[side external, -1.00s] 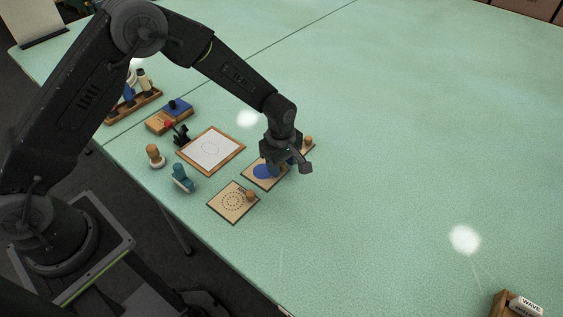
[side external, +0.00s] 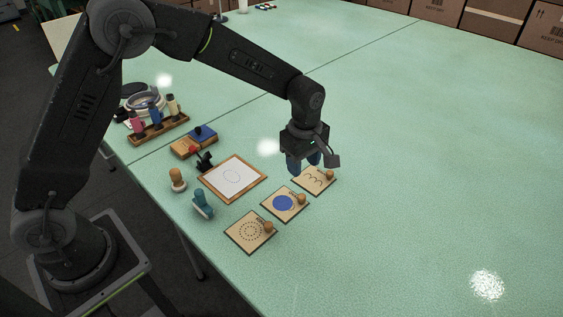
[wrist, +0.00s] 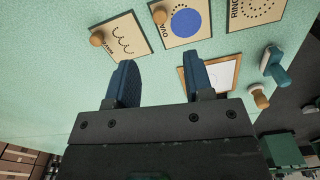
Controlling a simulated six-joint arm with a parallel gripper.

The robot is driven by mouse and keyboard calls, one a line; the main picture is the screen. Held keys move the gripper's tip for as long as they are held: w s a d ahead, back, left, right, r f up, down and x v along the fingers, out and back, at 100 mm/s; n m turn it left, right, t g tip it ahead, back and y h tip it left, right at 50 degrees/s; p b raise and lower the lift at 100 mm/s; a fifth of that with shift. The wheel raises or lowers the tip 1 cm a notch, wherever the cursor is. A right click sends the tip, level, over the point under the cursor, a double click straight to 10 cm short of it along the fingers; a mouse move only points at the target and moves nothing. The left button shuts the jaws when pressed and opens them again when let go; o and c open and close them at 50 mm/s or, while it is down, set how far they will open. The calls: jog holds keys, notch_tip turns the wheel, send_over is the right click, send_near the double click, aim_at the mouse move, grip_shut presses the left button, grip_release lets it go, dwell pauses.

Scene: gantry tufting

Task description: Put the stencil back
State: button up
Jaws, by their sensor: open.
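Three square tan stencils with wooden knobs lie in a row on the green table. The dotted ring stencil (side external: 246,234) is nearest; it is cut off in the wrist view (wrist: 262,8). The oval stencil (side external: 275,207), with a blue oval, lies flat in the middle and shows in the wrist view (wrist: 168,36). The wave stencil (side external: 306,183) is farthest, also in the wrist view (wrist: 108,52). A wood-framed white sheet (side external: 218,182) bears a faint oval outline. My gripper (side external: 304,164) is open and empty, raised above the table near the wave stencil; its fingers (wrist: 163,68) are apart.
A wooden stamp (side external: 177,180) and a teal tool (side external: 203,205) stand left of the stencils. A blue-topped box (side external: 195,140) and a rack of bottles (side external: 158,132) are farther back. The table to the right is clear.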

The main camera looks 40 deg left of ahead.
jog(key=s+a+r+m+t, duration=0.1)
jog(key=s+a+r+m, duration=0.3)
jog(key=r, duration=0.3)
jog(key=s+a+r+m+t, duration=0.2)
jog(key=s+r+m, duration=0.1)
jog(key=s+r, duration=0.45)
jog(key=s+a+r+m+t, duration=0.1)
jog(key=s+a+m, duration=0.1)
jog(key=s+m, duration=0.2)
jog(key=s+a+r+m+t, duration=0.1)
jog(key=s+m, duration=0.4)
jog(key=s, duration=0.5)
jog(key=shift+s+a+r, duration=0.3)
jog(key=shift+a, duration=0.05)
